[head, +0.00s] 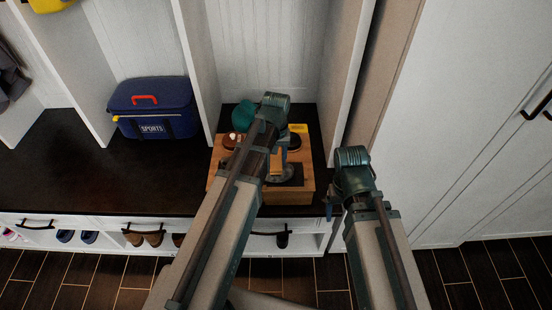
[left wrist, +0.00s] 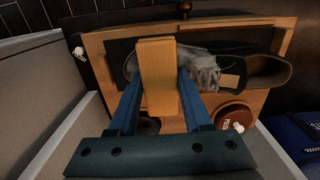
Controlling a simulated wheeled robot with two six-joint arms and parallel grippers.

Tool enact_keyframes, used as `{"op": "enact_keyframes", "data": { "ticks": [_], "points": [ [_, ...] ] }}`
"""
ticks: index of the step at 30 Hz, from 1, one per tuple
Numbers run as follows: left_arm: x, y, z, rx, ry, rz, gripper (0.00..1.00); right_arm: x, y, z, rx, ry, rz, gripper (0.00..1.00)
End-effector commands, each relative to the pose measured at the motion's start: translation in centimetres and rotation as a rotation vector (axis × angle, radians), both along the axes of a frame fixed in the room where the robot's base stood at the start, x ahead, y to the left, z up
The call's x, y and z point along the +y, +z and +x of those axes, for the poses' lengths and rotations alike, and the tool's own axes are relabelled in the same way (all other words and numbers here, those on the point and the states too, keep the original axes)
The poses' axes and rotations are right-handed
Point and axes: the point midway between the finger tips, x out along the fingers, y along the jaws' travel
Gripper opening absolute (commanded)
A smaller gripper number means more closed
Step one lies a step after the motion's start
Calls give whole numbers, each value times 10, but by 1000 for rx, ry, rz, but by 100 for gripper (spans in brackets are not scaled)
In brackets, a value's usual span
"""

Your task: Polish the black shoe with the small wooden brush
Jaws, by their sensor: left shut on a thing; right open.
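My left gripper (head: 279,156) is shut on the small wooden brush (left wrist: 158,75), a pale wooden block between its two blue fingers. In the head view the brush (head: 275,162) shows as an orange patch beside my arm. The dark shoe (left wrist: 268,74) lies on its side or flat beneath the brush, with a rumpled grey patch near its middle. Whether the bristles touch it is hidden. In the head view the shoe (head: 284,174) is partly covered by my arm. My right gripper (head: 331,207) is open and empty, right of the wooden box.
The wooden shoe-care box (head: 290,197) stands on the dark bench (head: 90,175). A brown round tin (left wrist: 233,117) and a yellow item (head: 298,128) are on it. A blue sports bag (head: 153,107) is left. Partition walls flank the box; shoes sit in cubbies below.

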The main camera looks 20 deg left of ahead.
Motion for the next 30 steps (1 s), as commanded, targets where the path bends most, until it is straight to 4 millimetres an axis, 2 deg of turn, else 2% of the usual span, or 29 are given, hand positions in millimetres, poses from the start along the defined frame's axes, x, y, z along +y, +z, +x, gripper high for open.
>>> {"op": "enact_keyframes", "data": {
  "ticks": [5,20,30],
  "points": [
    [1,1,4,0,0,0,5,0,1,0,0,0,0,79],
    [9,3,34,0,1,0,5,0,3,0,0,0,0,79],
    [10,3,35,0,0,0,5,0,3,0,0,0,0,79]
  ]
}}
